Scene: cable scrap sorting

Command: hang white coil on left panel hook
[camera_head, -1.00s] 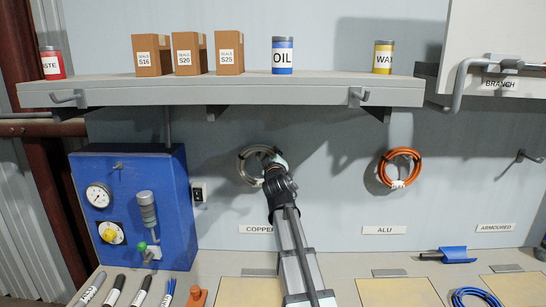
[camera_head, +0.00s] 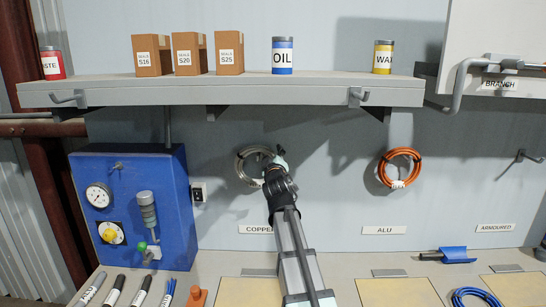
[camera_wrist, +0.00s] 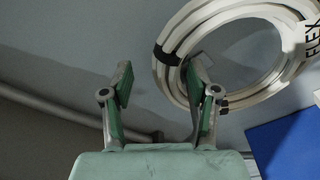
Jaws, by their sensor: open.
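The white coil (camera_head: 241,166) hangs against the back wall above the COPPER label (camera_head: 256,230). In the wrist view the coil (camera_wrist: 172,84) is a ring of white cable with black bands and a FLEX tag. My gripper (camera_wrist: 159,80) is open. Its fingers stand apart, with the coil's near rim showing between and behind them; the right fingertip overlaps the ring's inside edge. In the head view my gripper (camera_head: 277,163) is at the coil's right side. The hook behind the coil is hidden or cannot be made out.
An orange coil (camera_head: 400,168) hangs above the ALU label (camera_head: 384,230). A bare hook (camera_head: 527,157) is at the far right. The blue box (camera_head: 135,209) stands left of the white coil. The shelf (camera_head: 240,93) with boxes and cans juts out above.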

